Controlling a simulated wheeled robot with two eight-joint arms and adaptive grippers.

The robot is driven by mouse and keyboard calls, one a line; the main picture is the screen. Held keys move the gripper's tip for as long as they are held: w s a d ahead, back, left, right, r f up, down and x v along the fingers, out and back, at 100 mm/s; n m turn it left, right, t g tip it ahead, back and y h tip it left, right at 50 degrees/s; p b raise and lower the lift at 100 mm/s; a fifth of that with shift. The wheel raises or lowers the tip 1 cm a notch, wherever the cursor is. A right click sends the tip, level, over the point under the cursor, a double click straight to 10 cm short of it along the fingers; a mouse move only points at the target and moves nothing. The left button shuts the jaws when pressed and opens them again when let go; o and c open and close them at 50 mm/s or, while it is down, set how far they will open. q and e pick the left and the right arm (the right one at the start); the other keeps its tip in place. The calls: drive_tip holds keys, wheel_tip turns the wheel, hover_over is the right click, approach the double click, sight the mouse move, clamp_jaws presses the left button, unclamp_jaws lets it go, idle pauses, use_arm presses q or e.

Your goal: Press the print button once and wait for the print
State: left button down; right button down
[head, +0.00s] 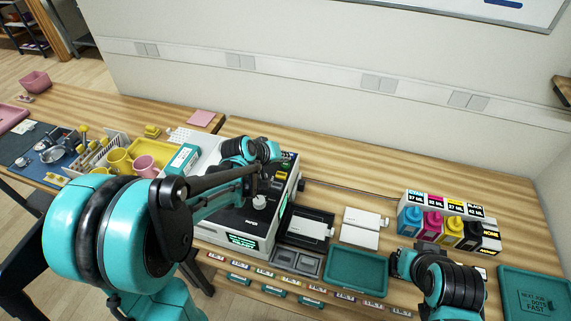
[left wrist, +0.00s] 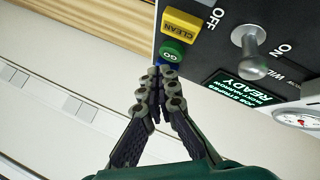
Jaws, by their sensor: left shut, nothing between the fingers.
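The printer (head: 228,218) is a white and black machine on the bench, partly hidden by my left arm. In the left wrist view its dark panel carries a green GO button (left wrist: 173,52), a yellow CLEAN button (left wrist: 182,22), a metal lever (left wrist: 250,52) between OFF and ON, and a lit display (left wrist: 245,88) reading READY. My left gripper (left wrist: 160,78) is shut and empty, its tips beside the GO button and over a mostly hidden blue part. I cannot tell whether they touch. No button is labelled print. My right gripper is not clearly visible; its arm is at lower right.
A gauge (left wrist: 298,118) sits beside the display. Right of the printer are a teal tray (head: 357,270), a white device (head: 362,228) and several ink bottles (head: 432,224). Mugs (head: 120,161) and a basket stand to the left. The bench behind the printer is mostly clear.

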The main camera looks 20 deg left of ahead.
sight(284, 166)
use_arm(q)
drive_tip(key=shift+f, duration=0.1)
idle(0.6)
drive_tip(key=shift+f+b, duration=0.35)
drive_tip(key=shift+b, duration=0.05)
drive_tip(key=shift+f+b, duration=0.4)
drive_tip(key=shift+f, duration=0.05)
idle(0.5)
drive_tip(key=shift+r, duration=0.1)
drive_tip(key=shift+r+p, duration=0.7)
drive_tip(key=shift+r, duration=0.1)
wheel_tip(284, 166, up, 5)
drive_tip(key=p, duration=0.4)
idle(0.4)
